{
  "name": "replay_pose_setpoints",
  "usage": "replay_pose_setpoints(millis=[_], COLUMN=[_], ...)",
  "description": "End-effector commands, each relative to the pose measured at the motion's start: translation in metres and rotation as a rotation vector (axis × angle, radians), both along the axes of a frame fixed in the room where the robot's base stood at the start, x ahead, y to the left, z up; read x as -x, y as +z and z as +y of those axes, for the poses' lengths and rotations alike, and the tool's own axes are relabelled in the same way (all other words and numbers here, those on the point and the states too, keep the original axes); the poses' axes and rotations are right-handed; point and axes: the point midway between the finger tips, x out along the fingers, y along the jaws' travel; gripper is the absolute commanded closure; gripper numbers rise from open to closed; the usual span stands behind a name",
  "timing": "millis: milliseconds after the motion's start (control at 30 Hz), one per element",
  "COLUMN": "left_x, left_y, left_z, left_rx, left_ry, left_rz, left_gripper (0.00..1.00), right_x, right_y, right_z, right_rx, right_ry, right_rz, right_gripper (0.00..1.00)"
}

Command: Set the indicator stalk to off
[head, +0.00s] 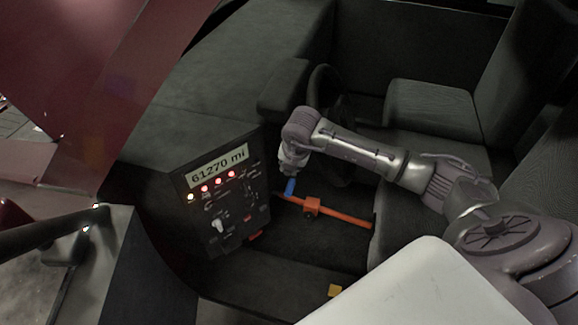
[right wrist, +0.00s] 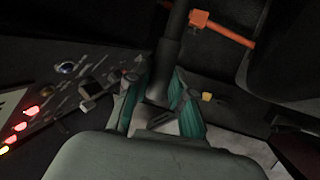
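The instrument panel (head: 240,193) stands left of centre in the head view, with a mileage display, lit lamps and small controls. A pale lever (head: 218,226) is on its lower part. I cannot tell for sure which control is the indicator stalk. My right gripper (head: 289,184) hangs just right of the panel, with something blue at its tip. In the right wrist view its two teal fingers (right wrist: 160,100) are apart. A dark post (right wrist: 168,50) shows between them, and I cannot tell whether they touch it. The left gripper is not in view.
An orange bar (head: 345,215) with an orange block runs right of the panel, near my right gripper. The dark steering wheel (head: 328,95) is behind my arm. A yellow block (head: 334,290) lies low on the floor. Seats (head: 435,108) fill the right.

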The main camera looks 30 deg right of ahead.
Motion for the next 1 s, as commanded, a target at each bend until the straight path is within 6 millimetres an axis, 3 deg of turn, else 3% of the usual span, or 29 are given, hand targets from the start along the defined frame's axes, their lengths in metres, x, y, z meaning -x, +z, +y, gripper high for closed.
replay_pose_setpoints(millis=[33, 133, 500, 1000], left_x=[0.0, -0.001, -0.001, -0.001], left_y=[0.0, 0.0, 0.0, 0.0], left_z=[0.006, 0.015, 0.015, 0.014], left_rx=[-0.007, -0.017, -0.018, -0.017], left_ry=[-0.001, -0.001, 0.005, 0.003], left_rz=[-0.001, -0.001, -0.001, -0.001], left_gripper=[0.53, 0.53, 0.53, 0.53], right_x=[0.0, 0.0, 0.001, 0.034], right_y=[0.0, 0.0, 0.006, 0.094], right_z=[0.0, 0.0, 0.001, 0.007], right_rx=[-0.001, -0.001, -0.002, -0.001], right_ry=[0.0, 0.0, 0.0, 0.002], right_rz=[0.001, 0.0, -0.002, -0.004], right_gripper=[0.66, 0.53, 0.53, 0.53])
